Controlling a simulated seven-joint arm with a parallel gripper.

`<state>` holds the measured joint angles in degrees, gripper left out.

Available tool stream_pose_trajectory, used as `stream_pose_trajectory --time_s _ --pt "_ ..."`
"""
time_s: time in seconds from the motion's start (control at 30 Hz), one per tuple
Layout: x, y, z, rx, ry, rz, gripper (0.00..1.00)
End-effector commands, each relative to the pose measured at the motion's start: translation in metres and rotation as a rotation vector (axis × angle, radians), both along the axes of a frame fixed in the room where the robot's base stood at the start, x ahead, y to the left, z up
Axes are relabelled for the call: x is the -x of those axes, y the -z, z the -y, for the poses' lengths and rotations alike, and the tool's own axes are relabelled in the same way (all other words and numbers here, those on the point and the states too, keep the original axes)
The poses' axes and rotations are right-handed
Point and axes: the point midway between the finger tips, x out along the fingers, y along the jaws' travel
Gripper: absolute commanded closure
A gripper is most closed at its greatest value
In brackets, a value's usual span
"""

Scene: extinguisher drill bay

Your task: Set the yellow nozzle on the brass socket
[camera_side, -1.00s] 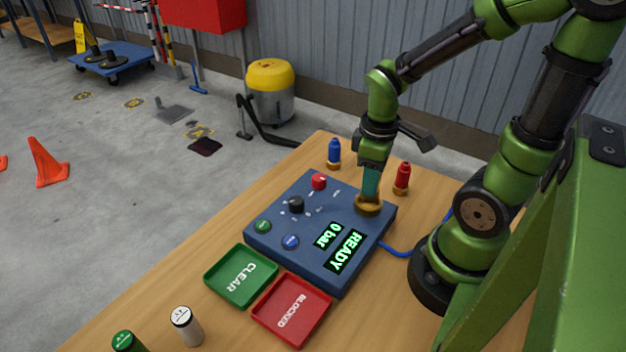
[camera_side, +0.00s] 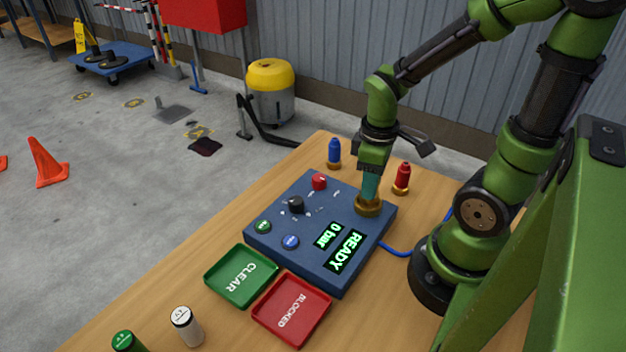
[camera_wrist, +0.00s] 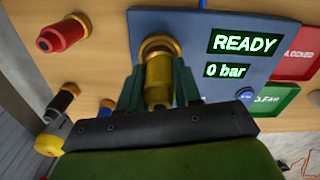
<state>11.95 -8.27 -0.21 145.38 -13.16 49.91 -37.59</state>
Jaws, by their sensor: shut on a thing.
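My gripper (camera_side: 369,198) points straight down over the back right corner of the blue panel. Its teal fingers are shut on the yellow nozzle (camera_wrist: 158,82), which shows between them in the wrist view. The brass socket (camera_side: 368,208) sits on the panel right under the fingertips. Its round rim (camera_wrist: 160,45) shows just beyond the nozzle in the wrist view. The nozzle is upright and in line with the socket. The fingers hide it in the side view, so I cannot tell whether it is fully seated.
The blue panel (camera_side: 270,237) reads READY and 0 bar. A blue nozzle (camera_side: 334,150) and a red nozzle (camera_side: 403,176) stand close behind my gripper. A green tray (camera_side: 241,276) and a red tray (camera_side: 291,311) lie in front, with two canisters near the table's front edge.

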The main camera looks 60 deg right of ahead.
Motion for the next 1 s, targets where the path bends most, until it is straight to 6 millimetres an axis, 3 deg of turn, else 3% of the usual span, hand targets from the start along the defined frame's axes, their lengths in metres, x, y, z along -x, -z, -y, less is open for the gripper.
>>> stream_pose_trajectory --time_s 1.0 --pt "0.0 0.015 0.0 -0.001 0.001 0.0 1.0"
